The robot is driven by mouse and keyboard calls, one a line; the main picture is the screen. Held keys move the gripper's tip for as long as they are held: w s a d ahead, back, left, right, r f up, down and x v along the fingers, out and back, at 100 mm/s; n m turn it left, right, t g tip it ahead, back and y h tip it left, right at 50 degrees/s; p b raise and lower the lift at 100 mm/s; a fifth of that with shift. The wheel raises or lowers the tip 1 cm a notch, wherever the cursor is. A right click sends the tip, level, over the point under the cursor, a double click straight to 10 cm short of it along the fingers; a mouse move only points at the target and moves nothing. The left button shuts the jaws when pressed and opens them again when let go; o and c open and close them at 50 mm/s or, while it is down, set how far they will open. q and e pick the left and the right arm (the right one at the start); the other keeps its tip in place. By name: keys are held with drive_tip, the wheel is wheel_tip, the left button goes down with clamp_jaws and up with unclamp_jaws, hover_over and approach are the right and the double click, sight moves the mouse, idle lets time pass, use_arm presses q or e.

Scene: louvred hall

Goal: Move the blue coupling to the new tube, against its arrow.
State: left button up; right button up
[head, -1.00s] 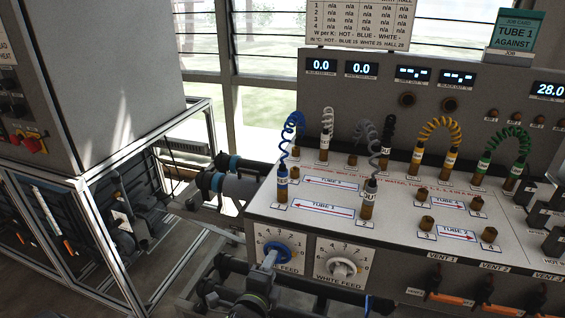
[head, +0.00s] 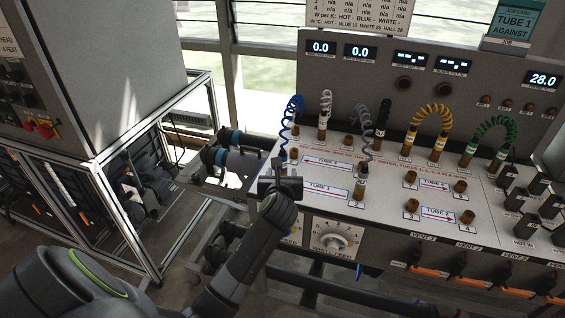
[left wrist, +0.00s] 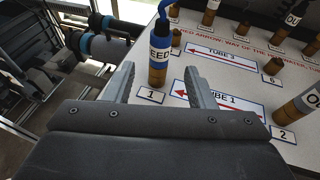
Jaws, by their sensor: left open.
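The blue coupling (left wrist: 158,55) is a brass fitting with a blue collar marked FEED and a blue hose. It stands upright on port 1 of TUBE 1 in the left wrist view. My left gripper (left wrist: 160,70) is open, its fingers on either side of the coupling's lower part. In the head view my left gripper (head: 281,186) hides most of the coupling; the coiled blue hose (head: 289,118) rises behind it. The TUBE 1 label (left wrist: 222,103) has a red arrow pointing left, towards port 1. A grey-hose OUT coupling (head: 361,184) stands at port 2. My right gripper is not in view.
The job card (head: 514,24) reads TUBE 1 AGAINST. The TUBE 3 label (head: 327,163) lies behind TUBE 1. Bare brass ports (head: 411,178) stand to the right. Yellow (head: 434,117) and green hoses (head: 493,128) arch behind them. The white feed dial (head: 332,237) is on the front face.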

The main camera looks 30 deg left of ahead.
sight(282, 171)
use_arm(q)
drive_tip(key=b+x, duration=0.1)
drive_tip(key=x, duration=0.1)
drive_tip(key=b+x, duration=0.2)
drive_tip(key=shift+f, duration=0.3)
drive_tip(key=x, duration=0.2)
drive_tip(key=shift+w+a+r, duration=0.15)
drive_tip(key=shift+w+a, duration=0.05)
drive_tip(key=shift+w, duration=0.25)
drive_tip(key=shift+b+x, duration=0.3)
drive_tip(key=shift+x, duration=0.65)
drive_tip(key=shift+r+p, duration=0.1)
drive_tip(key=shift+p, duration=0.55)
drive_tip(key=shift+s, duration=0.1)
clamp_jaws()
